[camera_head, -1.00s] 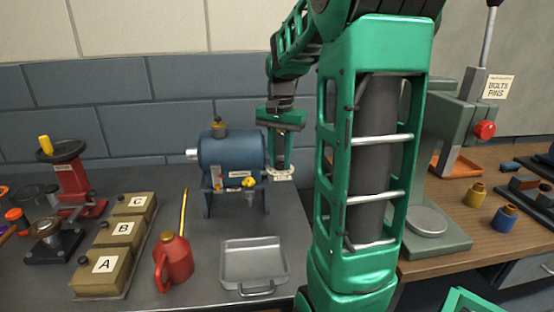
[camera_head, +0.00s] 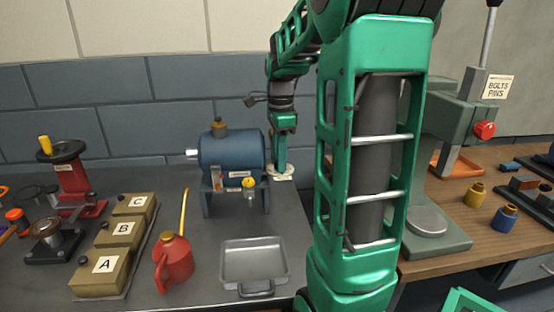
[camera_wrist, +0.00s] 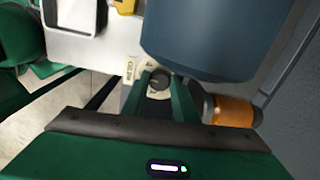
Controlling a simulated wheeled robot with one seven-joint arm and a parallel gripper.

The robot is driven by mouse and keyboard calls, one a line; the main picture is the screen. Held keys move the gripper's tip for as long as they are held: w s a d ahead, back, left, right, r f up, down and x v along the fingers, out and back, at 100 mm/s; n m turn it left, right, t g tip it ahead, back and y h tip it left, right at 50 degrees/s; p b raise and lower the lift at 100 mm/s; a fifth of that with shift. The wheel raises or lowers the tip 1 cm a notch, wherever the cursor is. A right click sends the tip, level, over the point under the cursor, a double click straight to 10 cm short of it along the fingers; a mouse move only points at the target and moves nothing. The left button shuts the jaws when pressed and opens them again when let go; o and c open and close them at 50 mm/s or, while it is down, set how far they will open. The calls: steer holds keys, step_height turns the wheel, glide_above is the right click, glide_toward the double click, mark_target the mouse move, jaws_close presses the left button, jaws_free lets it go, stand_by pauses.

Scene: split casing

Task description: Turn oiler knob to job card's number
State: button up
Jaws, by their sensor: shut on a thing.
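The oiler knob (camera_wrist: 158,80) is a small dark round knob on a pale dial plate, seen in the wrist view below the blue casing (camera_wrist: 205,35). My gripper (camera_wrist: 159,88) is shut on the knob, with one green finger on each side. In the head view my gripper (camera_head: 282,158) points straight down over the pale dial (camera_head: 280,171), at the right end of the blue motor-like casing (camera_head: 231,150). A small pale label (camera_wrist: 131,70) lies beside the knob; its print is too small to read surely. The knob's setting is hidden or too small to tell. I cannot make out a job card.
A grey tray (camera_head: 254,283) and a red oil can (camera_head: 173,262) stand in front of the casing. Boxes marked A, B and C (camera_head: 122,230) are at left. An orange-brown cylinder (camera_wrist: 232,111) is close to the right finger in the wrist view. A press (camera_head: 445,150) stands at right.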

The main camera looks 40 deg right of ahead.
steer(key=shift+w+r+m, duration=0.1)
steer(key=shift+w+m, duration=0.15)
steer(key=shift+m, duration=0.75)
steer(key=o, duration=0.8)
step_height(320, 180, up, 11)
steer(key=shift+f, duration=0.15)
